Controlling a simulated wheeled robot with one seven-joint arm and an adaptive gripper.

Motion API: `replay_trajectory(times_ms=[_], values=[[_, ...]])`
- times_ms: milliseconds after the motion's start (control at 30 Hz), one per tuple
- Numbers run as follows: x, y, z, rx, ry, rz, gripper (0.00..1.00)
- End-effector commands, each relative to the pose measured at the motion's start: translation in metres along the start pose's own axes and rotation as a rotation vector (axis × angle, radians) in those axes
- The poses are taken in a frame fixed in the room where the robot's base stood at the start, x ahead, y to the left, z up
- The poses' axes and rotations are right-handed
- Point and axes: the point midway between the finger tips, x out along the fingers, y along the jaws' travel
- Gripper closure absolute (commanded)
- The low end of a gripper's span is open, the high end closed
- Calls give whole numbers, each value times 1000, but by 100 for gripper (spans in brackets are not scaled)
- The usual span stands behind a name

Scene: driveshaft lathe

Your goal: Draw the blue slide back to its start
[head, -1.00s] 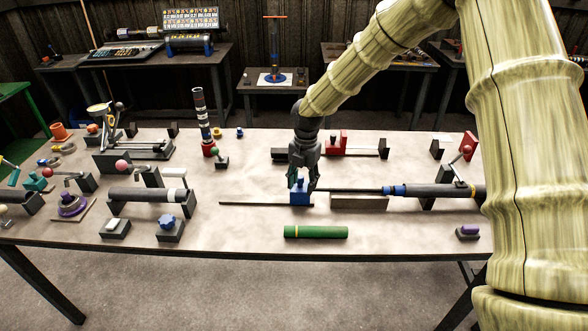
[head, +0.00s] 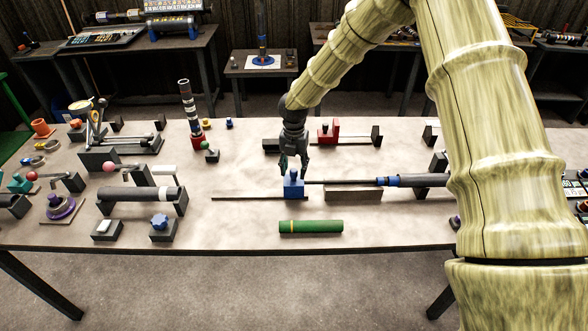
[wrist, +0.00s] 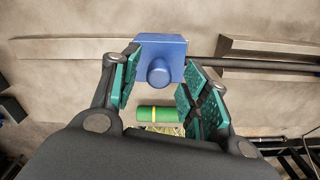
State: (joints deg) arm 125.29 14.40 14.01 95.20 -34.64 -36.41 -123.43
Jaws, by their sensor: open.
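The blue slide (head: 294,187) is a block with a small knob on top. It sits at the right part of a thin dark rail (head: 245,198) on the table. In the wrist view the slide (wrist: 172,47) shows its round knob toward me. My gripper (head: 293,162) is open and points down just above the slide. In the wrist view its teal finger pads (wrist: 162,68) stand on either side of the knob, with gaps; I cannot tell how deep they reach. A dark rod (head: 345,182) runs right from beside the slide.
A green cylinder (head: 311,227) lies in front of the slide. A brown block (head: 353,194) is right of it. Behind is a red block (head: 329,131) on a dark bar fixture. A blue star knob (head: 159,222) and a grey roller (head: 140,193) are left. Table between is clear.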

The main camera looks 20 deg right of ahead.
Motion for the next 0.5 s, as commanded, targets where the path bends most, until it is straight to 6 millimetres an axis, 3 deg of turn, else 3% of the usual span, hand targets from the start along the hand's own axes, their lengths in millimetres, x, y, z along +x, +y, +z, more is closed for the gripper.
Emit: replay_trajectory(times_ms=[200, 500], values=[[17, 0, 0, 0, 0, -1, 54], [22, -1, 0, 1, -1, 0, 54]])
